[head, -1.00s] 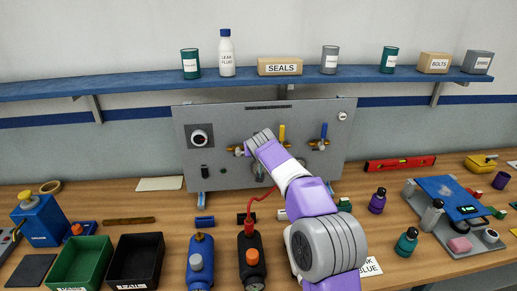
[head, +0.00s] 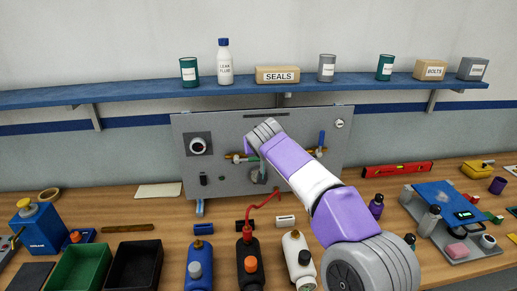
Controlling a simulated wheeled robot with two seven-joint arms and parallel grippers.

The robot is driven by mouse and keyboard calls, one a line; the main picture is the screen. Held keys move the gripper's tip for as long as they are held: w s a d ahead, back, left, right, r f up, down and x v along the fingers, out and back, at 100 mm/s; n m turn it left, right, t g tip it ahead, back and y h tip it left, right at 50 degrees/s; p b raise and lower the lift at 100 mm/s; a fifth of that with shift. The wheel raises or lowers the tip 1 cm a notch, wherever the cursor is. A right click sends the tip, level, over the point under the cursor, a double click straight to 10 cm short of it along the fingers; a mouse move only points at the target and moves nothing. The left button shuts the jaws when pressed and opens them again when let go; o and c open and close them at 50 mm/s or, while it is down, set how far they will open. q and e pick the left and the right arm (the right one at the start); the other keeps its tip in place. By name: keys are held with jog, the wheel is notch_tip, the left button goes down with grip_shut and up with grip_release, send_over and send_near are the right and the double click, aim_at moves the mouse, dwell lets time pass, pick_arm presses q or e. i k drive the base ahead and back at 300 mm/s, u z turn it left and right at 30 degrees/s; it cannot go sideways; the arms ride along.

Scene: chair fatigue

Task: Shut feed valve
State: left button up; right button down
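A grey upright panel (head: 222,128) stands at the back of the bench. It carries a brass pipe line with a valve at its left end (head: 236,158) and a valve with a blue upright handle (head: 321,140) at the right. My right arm reaches across the panel's middle, and its ribbed wrist end (head: 262,134) covers the middle of the pipe line. The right fingers are hidden behind the wrist, so I cannot tell whether they are open or touching a handle. The yellow handle is hidden behind the arm. I cannot read which valve is the feed valve. My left gripper is not in view.
Blue, black and white pump-like bottles (head: 200,268) stand in front. A red hose (head: 262,202) runs up to the panel. Green and black bins (head: 134,266) lie left; a red level (head: 397,169) lies right.

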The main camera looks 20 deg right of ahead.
aim_at(251, 159)
jog(key=k, duration=1)
